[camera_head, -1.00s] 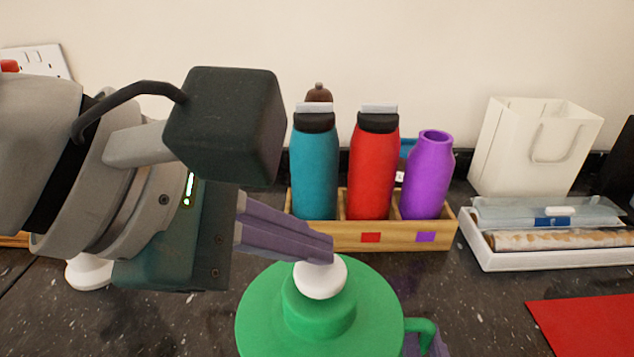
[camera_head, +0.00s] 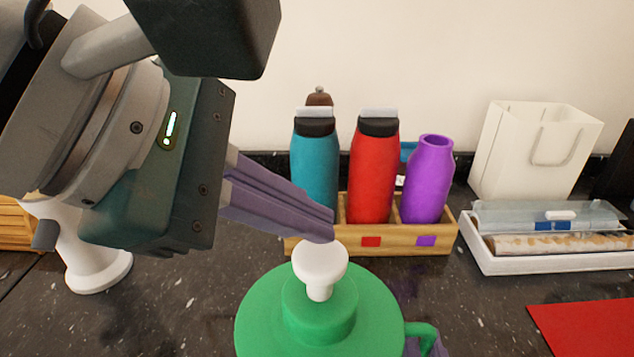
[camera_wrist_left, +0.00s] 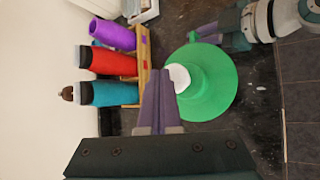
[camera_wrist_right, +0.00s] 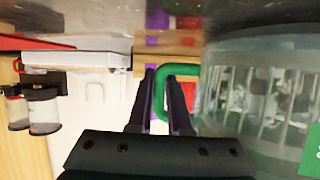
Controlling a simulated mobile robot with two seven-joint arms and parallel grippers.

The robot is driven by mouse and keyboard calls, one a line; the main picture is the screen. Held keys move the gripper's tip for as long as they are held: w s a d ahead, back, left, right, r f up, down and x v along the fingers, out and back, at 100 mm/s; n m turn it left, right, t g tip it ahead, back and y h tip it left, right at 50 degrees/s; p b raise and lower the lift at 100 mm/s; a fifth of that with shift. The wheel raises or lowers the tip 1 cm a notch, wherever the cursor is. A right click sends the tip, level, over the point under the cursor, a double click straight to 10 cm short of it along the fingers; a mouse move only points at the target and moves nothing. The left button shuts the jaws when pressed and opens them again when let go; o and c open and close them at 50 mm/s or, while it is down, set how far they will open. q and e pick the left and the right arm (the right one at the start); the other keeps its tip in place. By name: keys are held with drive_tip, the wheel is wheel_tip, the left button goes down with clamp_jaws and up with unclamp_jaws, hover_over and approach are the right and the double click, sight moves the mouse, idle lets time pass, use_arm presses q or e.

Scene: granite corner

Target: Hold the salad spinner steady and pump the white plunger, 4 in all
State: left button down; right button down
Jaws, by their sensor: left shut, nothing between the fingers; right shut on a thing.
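The salad spinner's green lid (camera_head: 262,318) is at the bottom centre of the head view. Its white plunger (camera_head: 320,265) stands up with its stem showing. My left gripper (camera_head: 325,236) is shut and empty, its fingertips just above the plunger's knob; I cannot tell if they touch. In the left wrist view the fingertips overlap the plunger (camera_wrist_left: 180,78). My right gripper (camera_wrist_right: 162,88) is shut on the spinner's green side handle (camera_wrist_right: 192,72). The clear bowl (camera_wrist_right: 255,85) shows beside it in the right wrist view. In the head view only a bit of the right gripper shows below the handle.
A wooden rack (camera_head: 330,242) holds teal (camera_head: 314,175), red (camera_head: 372,175) and purple (camera_head: 427,180) bottles behind the spinner. A white tray (camera_head: 490,265), a paper bag (camera_head: 535,150) and a red mat (camera_head: 590,335) are at the right.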

sight(305, 255)
use_arm(q)
drive_tip(key=shift+r, duration=0.3)
drive_tip(key=shift+r, duration=2.5)
idle(0.7)
wheel_tip(305, 255, up, 4)
drive_tip(key=shift+f, duration=0.1)
drive_tip(key=shift+f, duration=0.1)
drive_tip(key=shift+f, duration=4.35)
drive_tip(key=shift+f, duration=0.4)
